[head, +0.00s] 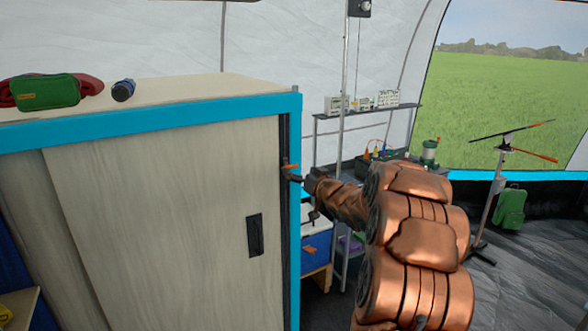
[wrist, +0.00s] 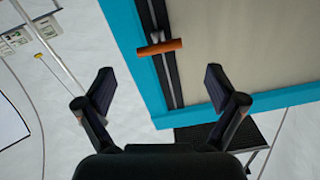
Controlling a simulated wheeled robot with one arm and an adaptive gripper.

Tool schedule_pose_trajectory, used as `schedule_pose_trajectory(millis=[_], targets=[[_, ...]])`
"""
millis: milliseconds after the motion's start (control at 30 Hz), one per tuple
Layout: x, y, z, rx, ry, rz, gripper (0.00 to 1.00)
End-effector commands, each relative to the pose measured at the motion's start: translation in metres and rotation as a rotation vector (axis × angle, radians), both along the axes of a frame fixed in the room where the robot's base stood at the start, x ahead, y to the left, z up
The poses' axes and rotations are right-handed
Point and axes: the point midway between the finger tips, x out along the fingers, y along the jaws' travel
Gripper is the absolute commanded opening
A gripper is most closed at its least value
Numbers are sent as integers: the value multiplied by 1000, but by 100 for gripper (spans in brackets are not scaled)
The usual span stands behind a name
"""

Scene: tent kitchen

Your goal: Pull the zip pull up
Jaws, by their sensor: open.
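The zip pull is an orange bar (wrist: 160,47) on a dark vertical track (wrist: 168,75) at the cabinet's edge. In the wrist view it sits ahead of my gripper (wrist: 160,83), between the lines of the two fingers and apart from them. My gripper is open and empty. In the head view the orange pull (head: 290,168) shows high on the dark strip at the right of the cabinet front. My gripper (head: 300,177) is close to it there; the fingertips are small and partly hard to make out.
The cabinet has a blue frame (head: 180,113) and a pale sliding door (head: 160,210) with a dark handle (head: 255,235). A green pouch (head: 48,92) and a dark cylinder (head: 123,90) lie on top. A shelf with boxes (head: 362,103) stands behind my arm.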

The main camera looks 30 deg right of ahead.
Motion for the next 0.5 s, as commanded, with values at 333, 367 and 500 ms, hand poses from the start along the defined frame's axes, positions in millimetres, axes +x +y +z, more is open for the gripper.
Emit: schedule_pose_trajectory(millis=[333,367,500], targets=[[-50,2,1,0,-2,-2,94],[-53,2,1,0,-2,-2,94],[-60,4,0,1,0,0,94]])
